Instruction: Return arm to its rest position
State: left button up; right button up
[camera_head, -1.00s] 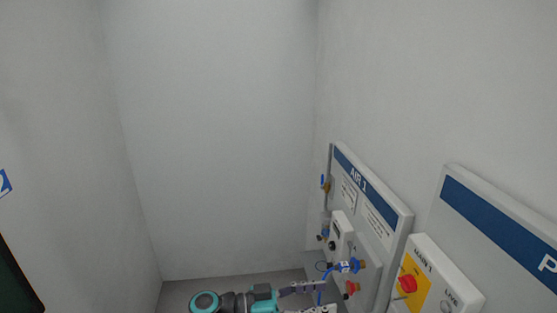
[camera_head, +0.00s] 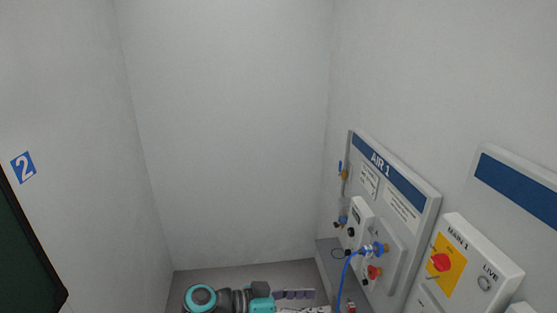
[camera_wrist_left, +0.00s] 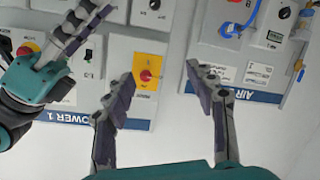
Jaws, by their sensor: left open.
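My left gripper (camera_head: 312,301) is at the bottom edge of the head view, partly cut off, with its teal and black wrist to its left. In the left wrist view its two fingers (camera_wrist_left: 164,88) stand wide apart with nothing between them. The fingers point toward the wall panels, near the gap between the POWER 1 and AIR 1 boards. My right gripper (camera_wrist_left: 55,30) shows at the left of the left wrist view in front of the power board. Its fingers look spread, one partly cut off, and no held thing shows.
The AIR 1 board (camera_head: 418,205) on the right wall carries a blue hose (camera_head: 347,273) on a blue coupling, and a red knob (camera_head: 374,271). The MAIN 1 box (camera_head: 462,285) has a red switch on yellow. A dark green panel (camera_head: 25,255) is at left. The middle space is open.

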pick_arm(q)
jog(key=s+a+f+n+t+y+b, duration=0.1)
jog(key=s+a+f+n+y+b, duration=0.15)
jog(key=a+f+y+b, duration=0.35)
jog(key=s+a+f+n+t+y+b, duration=0.15)
jog(key=a+f+n, duration=0.3)
jog(key=f, duration=0.45)
jog(key=s+a+f+n+y+b, duration=0.2)
jog(key=a+f+y+b, duration=0.1)
jog(key=a, duration=0.4)
jog(key=s+a+f+n+t+y+b, duration=0.1)
jog(key=s+a+f+y+b, duration=0.1)
jog(key=a, duration=0.5)
jog(key=shift+s+a+f+n+y+b, duration=0.4)
jog(key=shift+f+y+b, duration=0.35)
jog(key=shift+f+y, duration=0.25)
